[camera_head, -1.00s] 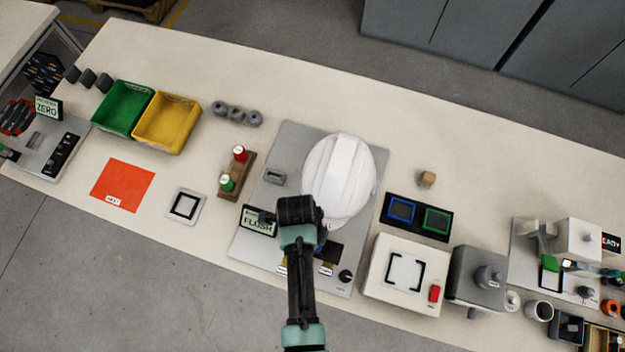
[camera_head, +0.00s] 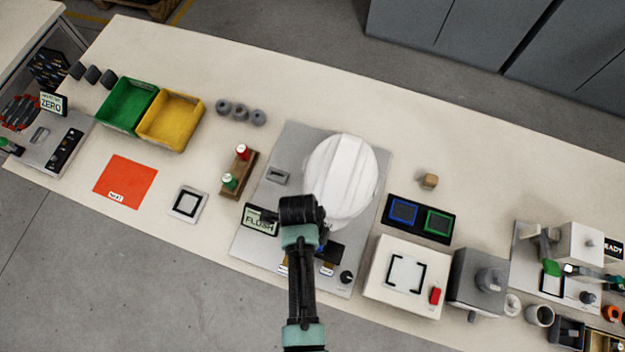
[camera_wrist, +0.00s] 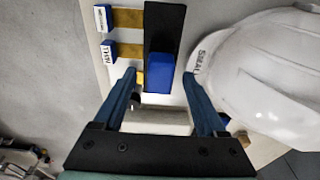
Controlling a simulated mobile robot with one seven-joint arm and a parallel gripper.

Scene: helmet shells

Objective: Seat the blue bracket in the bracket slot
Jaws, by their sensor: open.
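A blue block, which looks like the blue bracket (camera_wrist: 160,73), sits on a dark strip (camera_wrist: 164,22) in the wrist view. My gripper (camera_wrist: 159,74) is open, with one blue finger to each side of the block in the picture. I see no finger touching it, and I cannot tell whether the fingertips are level with it or above it. In the head view my gripper's wrist covers most of this spot, in front of the white helmet shell (camera_head: 343,175). The shell also shows in the wrist view (camera_wrist: 262,75). I cannot make out the bracket slot.
Two labelled blue tabs on brass strips (camera_wrist: 127,18) lie left of the dark strip. A grey plate (camera_head: 290,145) carries the shell, a FLUSH display (camera_head: 259,220) and a knob (camera_head: 346,277). A white box (camera_head: 378,290) stands right of the plate; a red-and-green stand (camera_head: 237,175) stands left.

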